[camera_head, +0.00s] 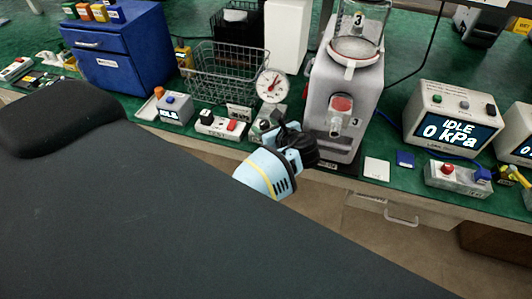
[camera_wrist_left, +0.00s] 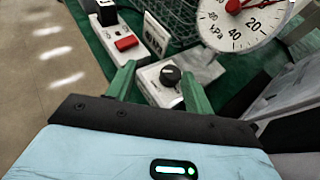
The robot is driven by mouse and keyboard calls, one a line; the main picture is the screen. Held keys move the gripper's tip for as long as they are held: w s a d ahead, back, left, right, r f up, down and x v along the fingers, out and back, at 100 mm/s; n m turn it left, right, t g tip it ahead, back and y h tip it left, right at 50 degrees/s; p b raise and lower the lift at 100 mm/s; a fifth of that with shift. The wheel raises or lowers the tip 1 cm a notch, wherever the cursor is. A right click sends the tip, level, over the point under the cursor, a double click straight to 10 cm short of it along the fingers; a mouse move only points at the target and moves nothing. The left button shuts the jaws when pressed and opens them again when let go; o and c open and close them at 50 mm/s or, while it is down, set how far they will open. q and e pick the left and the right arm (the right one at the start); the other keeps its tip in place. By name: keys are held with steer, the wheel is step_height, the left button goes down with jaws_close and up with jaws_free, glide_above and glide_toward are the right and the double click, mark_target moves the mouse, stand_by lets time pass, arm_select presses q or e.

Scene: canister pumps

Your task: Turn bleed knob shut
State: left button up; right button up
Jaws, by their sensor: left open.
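The bleed knob (camera_wrist_left: 170,75) is a round black knob with a pale mark. It sits on a small light grey box (camera_wrist_left: 160,95) below the pressure gauge (camera_wrist_left: 240,22). My left gripper (camera_wrist_left: 158,74) is open, its two green fingers standing apart on either side of the knob in the left wrist view. I cannot tell whether either finger touches the knob. My right gripper is not in view.
The canister pump (camera_head: 340,90) marked 3 stands right of the gripper. A white box with a red switch (camera_head: 220,126) and a wire basket (camera_head: 228,75) are to the left. A display (camera_head: 450,118) reads "IDLE 0 kPa". A blue drawer cabinet (camera_head: 118,50) stands far left.

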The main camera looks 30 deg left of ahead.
arm_select(q)
steer(key=s+d+r, duration=0.1)
steer(key=s+d, duration=0.5)
steer(key=s, duration=0.4)
